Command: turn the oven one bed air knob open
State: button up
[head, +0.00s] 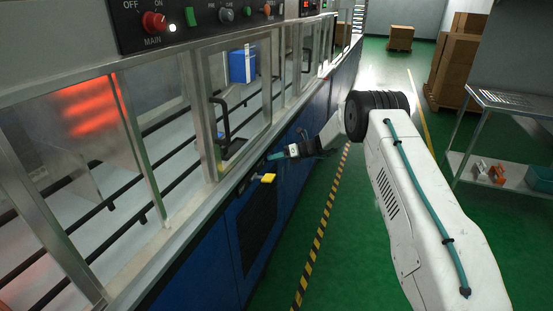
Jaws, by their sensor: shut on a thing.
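My gripper (290,152) reaches left to the blue front panel of the machine, just under its metal ledge. It is shut on a small teal knob (275,156), whose end shows past the fingertips. A yellow knob (267,178) sits on the same panel, a little below and left of my gripper, apart from it. I cannot read a label by either knob, so I cannot tell from print which is the bed air knob. The fingers are small and partly dark here, and the teal knob's turn angle is not clear.
The ledge and framed glass doors with a black handle (226,122) stand close left of my gripper. A control panel (200,17) is above. A metal cart (510,180) and cardboard boxes (455,65) stand right. The green aisle between is clear.

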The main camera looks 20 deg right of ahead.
jog(key=shift+w+r+m+g+y, duration=0.15)
jog(key=shift+m+g+y, duration=0.15)
jog(key=shift+m, duration=0.4)
jog(key=o, duration=0.9)
jog(key=shift+o, duration=0.2)
jog(key=shift+d, duration=0.1)
jog(key=v, duration=0.7)
jog(key=shift+d, duration=0.3)
